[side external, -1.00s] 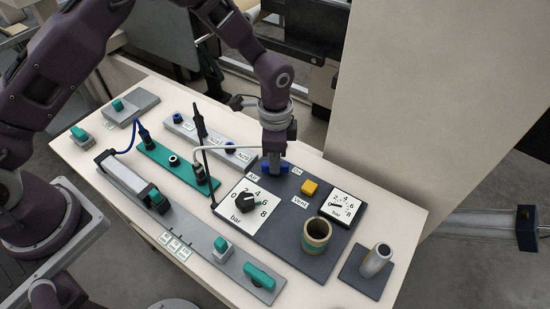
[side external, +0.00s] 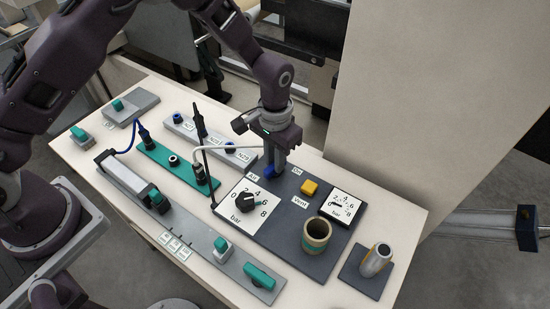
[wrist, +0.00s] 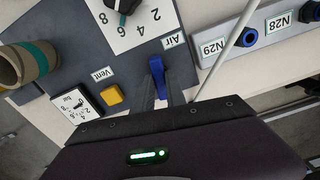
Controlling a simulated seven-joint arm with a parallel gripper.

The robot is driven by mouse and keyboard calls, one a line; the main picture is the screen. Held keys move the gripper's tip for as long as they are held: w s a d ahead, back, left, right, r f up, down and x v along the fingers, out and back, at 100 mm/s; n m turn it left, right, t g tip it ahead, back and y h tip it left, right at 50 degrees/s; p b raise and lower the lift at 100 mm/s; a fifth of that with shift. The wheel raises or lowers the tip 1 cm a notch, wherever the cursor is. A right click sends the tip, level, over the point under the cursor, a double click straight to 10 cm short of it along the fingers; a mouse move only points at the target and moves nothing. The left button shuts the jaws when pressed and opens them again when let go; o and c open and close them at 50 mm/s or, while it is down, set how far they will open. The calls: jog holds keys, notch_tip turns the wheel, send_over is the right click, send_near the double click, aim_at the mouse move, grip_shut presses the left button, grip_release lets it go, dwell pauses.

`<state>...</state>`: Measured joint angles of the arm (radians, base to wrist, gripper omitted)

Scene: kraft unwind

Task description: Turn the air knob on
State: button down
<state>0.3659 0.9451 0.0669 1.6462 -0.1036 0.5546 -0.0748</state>
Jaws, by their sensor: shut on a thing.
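The air knob (side external: 270,172) is a blue lever-shaped knob on the dark grey panel (side external: 287,222), beside the "Air" label. In the wrist view the blue knob (wrist: 157,72) runs roughly lengthwise, up and down the picture. My gripper (side external: 274,167) points down at the panel and is shut on the knob. In the wrist view the two dark fingers (wrist: 162,97) lie on either side of it and hide its lower part. The "On" label (side external: 297,170) is on the panel to the right of the knob.
A yellow Vent button (side external: 309,188), a small gauge (side external: 344,203) and a black dial knob (side external: 246,202) are on the panel. A cup-like roll (side external: 316,235) stands at its front. A white hose (side external: 228,148) and a black rod (side external: 206,165) are close left of my gripper.

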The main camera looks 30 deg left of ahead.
jog(key=shift+n, duration=0.6)
jog(key=shift+w, duration=0.1)
jog(key=c, duration=1.4)
grip_release()
jog(key=shift+o, duration=0.2)
jog(key=shift+r, duration=0.15)
notch_tip(320, 180, up, 7)
jog(key=shift+f, duration=0.1)
